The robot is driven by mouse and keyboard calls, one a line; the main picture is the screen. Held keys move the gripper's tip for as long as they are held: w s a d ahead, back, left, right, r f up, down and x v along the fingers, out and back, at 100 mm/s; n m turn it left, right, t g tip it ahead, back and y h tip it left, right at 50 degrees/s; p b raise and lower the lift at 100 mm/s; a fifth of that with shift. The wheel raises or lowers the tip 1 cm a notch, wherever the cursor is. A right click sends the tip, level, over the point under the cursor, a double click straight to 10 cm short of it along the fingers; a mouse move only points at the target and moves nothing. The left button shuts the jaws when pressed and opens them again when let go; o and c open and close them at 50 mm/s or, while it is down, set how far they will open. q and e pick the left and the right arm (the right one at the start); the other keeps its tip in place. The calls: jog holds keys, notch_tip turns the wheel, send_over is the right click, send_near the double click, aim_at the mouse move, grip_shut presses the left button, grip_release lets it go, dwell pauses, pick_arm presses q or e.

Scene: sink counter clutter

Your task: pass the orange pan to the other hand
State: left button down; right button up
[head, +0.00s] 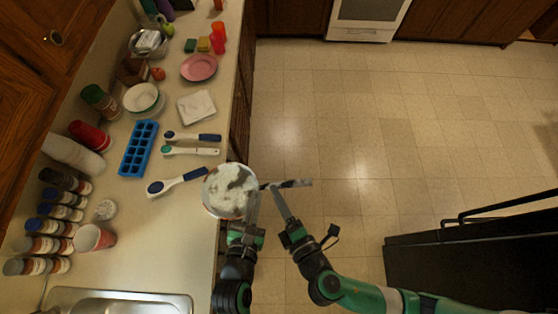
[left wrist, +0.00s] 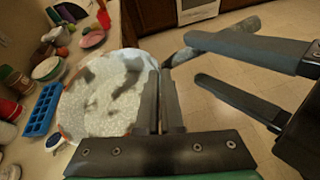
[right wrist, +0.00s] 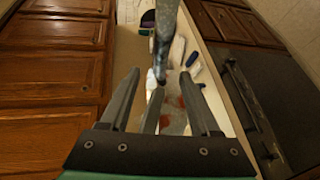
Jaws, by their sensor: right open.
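The pan (head: 222,203) has a pale, speckled grey-white inside with darker patches and a long grey handle (head: 298,183). It hangs at the counter's front edge, its handle pointing right over the floor. It fills the left of the left wrist view (left wrist: 95,105). My left gripper (head: 253,196) is shut on the pan's rim on the handle side. My right gripper (head: 276,190) is open beside the handle, just right of the left gripper. In the right wrist view, the handle (right wrist: 165,35) runs between the open fingers. Whether they touch it is unclear.
A sink (head: 120,302) is at lower left. Open floor (head: 340,130) lies right; a black appliance (head: 470,260) stands at lower right.

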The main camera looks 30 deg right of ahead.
aim_at(270, 183)
pick_arm(q)
jog(key=shift+r, duration=0.1)
pick_arm(e)
jog(key=x, duration=0.7)
jog(key=shift+w+f, duration=0.1)
jog(key=shift+w, duration=0.2)
grip_shut()
dwell(0.9)
pick_arm(q)
jog(key=c, duration=1)
grip_release()
